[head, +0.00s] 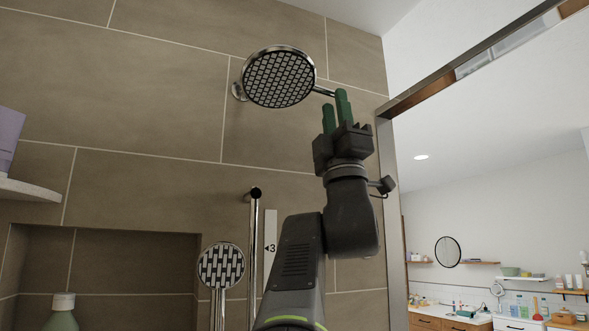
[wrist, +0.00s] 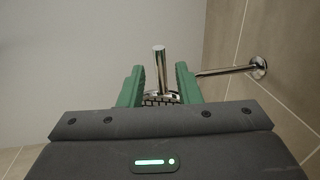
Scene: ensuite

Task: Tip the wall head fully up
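The wall head (head: 279,77) is a round chrome shower head with a dark gridded face, high on the tiled wall. Its face shows toward the head camera. A short chrome handle (head: 323,91) sticks out from its right side. My gripper (head: 335,98) is at the end of that handle, its green fingers pointing up. In the wrist view the green fingers (wrist: 160,75) are spread, with the upright chrome handle (wrist: 159,62) between them and gaps on both sides. A strip of the gridded face (wrist: 160,98) shows below; the rest of the head is hidden by my gripper.
The chrome wall arm (wrist: 228,70) runs to the tiles at right. Below are a hand shower (head: 221,265), its rail (head: 254,235) and a strip marked 3 (head: 270,240). A metal-framed opening (head: 387,180) stands close right of my arm. A green bottle (head: 62,315) is in the niche.

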